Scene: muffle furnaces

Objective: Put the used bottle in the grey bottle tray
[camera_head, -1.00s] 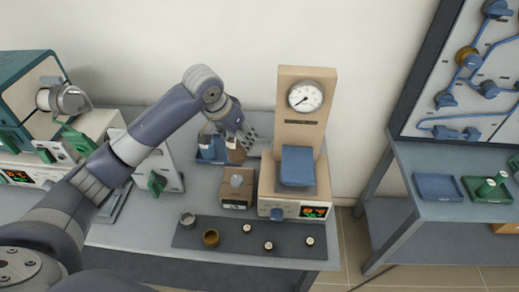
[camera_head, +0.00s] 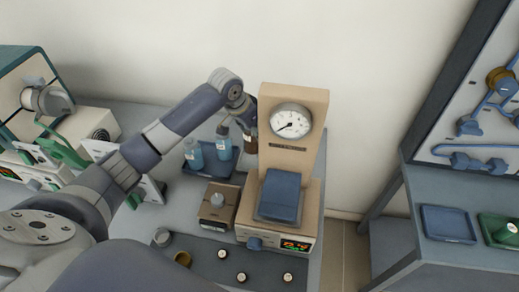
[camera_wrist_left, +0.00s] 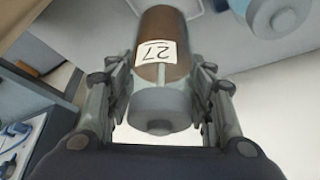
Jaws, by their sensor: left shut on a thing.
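My left gripper (camera_wrist_left: 160,110) is shut on a brown bottle (camera_wrist_left: 165,48) with a grey cap and a white label reading 27. In the head view the gripper (camera_head: 248,122) is partly hidden by its own wrist. The brown bottle (camera_head: 250,143) shows just below it, between the dark blue tray and the tan gauge instrument. On the right bench lie an empty blue-grey tray (camera_head: 447,223) and a green tray (camera_head: 488,217) with a green bottle. I cannot tell which tray is the grey one. My right gripper is not in view.
The dark blue tray (camera_head: 195,174) holds two blue bottles. The tan gauge instrument (camera_head: 292,155) stands close right of the held bottle. A small brown box (camera_head: 218,205) and a dark mat (camera_head: 258,268) with several small items are in front. A gap separates the benches.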

